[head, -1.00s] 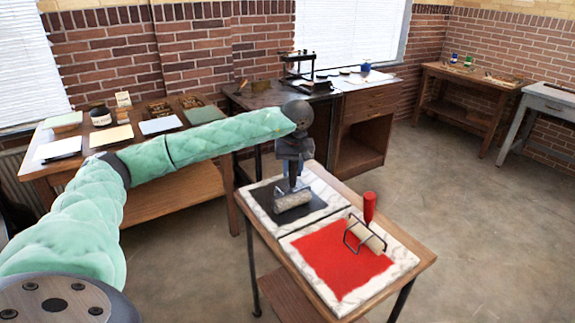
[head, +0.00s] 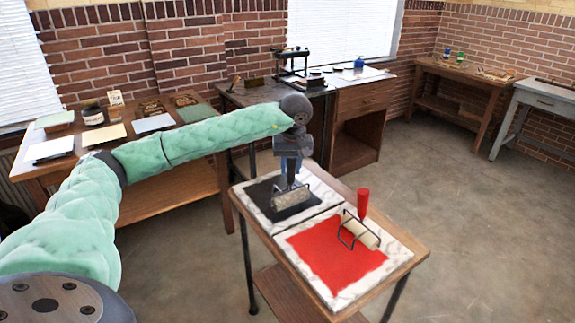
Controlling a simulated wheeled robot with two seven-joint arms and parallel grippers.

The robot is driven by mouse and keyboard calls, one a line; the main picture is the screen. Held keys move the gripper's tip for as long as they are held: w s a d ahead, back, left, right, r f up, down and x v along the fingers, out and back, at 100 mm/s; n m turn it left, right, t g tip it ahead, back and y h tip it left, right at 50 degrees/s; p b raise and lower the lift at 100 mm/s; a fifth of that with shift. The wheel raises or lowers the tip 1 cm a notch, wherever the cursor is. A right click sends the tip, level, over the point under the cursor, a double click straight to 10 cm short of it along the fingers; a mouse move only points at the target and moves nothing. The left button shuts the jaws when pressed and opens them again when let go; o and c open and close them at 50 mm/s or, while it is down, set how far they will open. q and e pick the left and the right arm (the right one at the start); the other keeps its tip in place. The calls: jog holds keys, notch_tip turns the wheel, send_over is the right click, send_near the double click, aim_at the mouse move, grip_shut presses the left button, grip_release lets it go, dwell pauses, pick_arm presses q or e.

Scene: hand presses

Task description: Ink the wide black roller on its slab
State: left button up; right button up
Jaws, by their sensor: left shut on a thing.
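My left gripper (head: 292,165) points down over the small table and is shut on the black roller's handle, which it mostly hides. The roller (head: 291,198) has a wide pale grey cylinder and sits low over the black ink patch (head: 262,195) on the far marble slab (head: 313,187). It appears to touch the ink, though I cannot be sure of the contact. My right gripper is out of view.
A nearer marble slab (head: 398,262) bears red ink (head: 330,255) and a red-handled roller (head: 361,228) at its right side. A bench with a hand press (head: 291,58) stands behind. A table with papers (head: 153,123) is at left. The floor at right is clear.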

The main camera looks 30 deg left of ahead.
pick_arm(q)
jog(key=shift+w+d+r+p, duration=0.1)
jog(key=shift+r+p, duration=0.15)
jog(key=shift+r, duration=0.25)
jog(key=shift+w+d+r+p, duration=0.1)
jog(key=shift+r+p, duration=0.15)
jog(key=shift+r, duration=0.25)
